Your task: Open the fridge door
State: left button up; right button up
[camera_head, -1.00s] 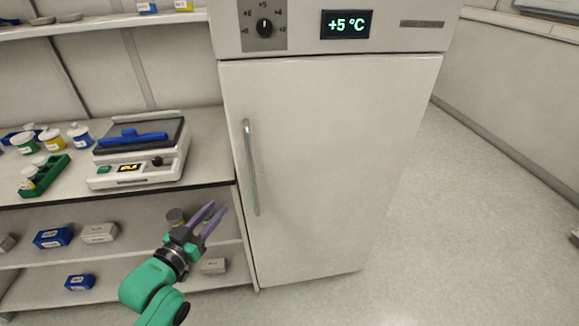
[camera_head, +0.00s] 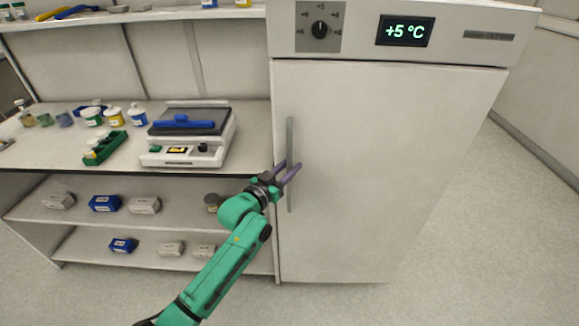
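The white fridge door (camera_head: 385,170) is closed below a panel with a dial and a "+5 °C" display (camera_head: 404,31). Its long vertical metal handle (camera_head: 290,140) is on the door's left side. My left gripper (camera_head: 290,172) has purple fingers that stand apart, at the middle of the handle. The fingers overlap the handle in the picture; I cannot tell whether they touch it or stand around it. My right gripper is not in view.
A bench (camera_head: 60,155) left of the fridge holds a white device with a dark top (camera_head: 188,135), a green rack (camera_head: 104,148) and several small jars. Shelves below hold small boxes. The floor (camera_head: 480,240) right of the fridge is clear.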

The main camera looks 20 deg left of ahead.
pick_arm(q)
grip_shut()
dwell(1.4)
